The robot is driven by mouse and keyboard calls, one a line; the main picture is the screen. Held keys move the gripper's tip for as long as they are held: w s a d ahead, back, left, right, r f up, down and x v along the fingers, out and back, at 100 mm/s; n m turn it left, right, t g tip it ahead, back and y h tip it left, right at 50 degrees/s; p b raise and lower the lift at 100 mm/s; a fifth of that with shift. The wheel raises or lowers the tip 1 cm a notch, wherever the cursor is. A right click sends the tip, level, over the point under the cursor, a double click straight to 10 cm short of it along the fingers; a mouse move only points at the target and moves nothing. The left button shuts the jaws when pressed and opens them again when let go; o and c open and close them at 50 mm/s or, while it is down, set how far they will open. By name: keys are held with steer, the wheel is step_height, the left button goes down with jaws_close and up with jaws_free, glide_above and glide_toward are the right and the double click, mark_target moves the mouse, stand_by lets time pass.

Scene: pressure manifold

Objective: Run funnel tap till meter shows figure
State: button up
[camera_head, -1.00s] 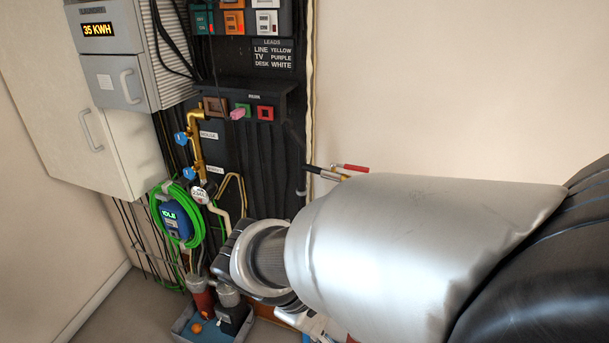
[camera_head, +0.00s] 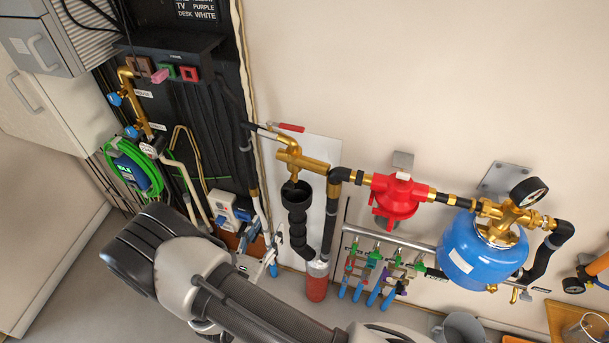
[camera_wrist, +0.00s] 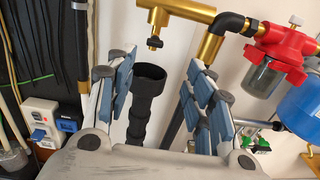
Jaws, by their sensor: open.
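The brass funnel tap (camera_head: 297,160) is on the wall pipe in the head view. The wrist view shows it with a small black knob (camera_wrist: 155,43) at its outlet. The black funnel (camera_head: 296,195) stands upright below the outlet, apart from it. My gripper (camera_wrist: 160,75) is open and empty, its blue-padded fingers pointing toward the funnel (camera_wrist: 149,78), which shows between them at a distance. A small round white meter (camera_head: 150,147) is on the dark panel at left; its figure is too small to read.
A red regulator (camera_head: 397,197) and blue tank (camera_head: 480,248) with a dial gauge (camera_head: 528,191) are at right. Small coloured valves (camera_head: 375,265) hang below the pipe. A white socket box (camera_head: 222,208) is left of the funnel. The upper wall is clear.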

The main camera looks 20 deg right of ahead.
mark_target(287, 188)
steer(key=shift+n, duration=0.3)
steer(key=x, duration=0.5)
steer(key=b+x, duration=0.1)
steer(key=x, duration=1.1)
steer(key=shift+w+a+f, duration=0.25)
steer(key=shift+w, duration=0.05)
steer(key=shift+c, duration=0.4)
steer(key=c, duration=1)
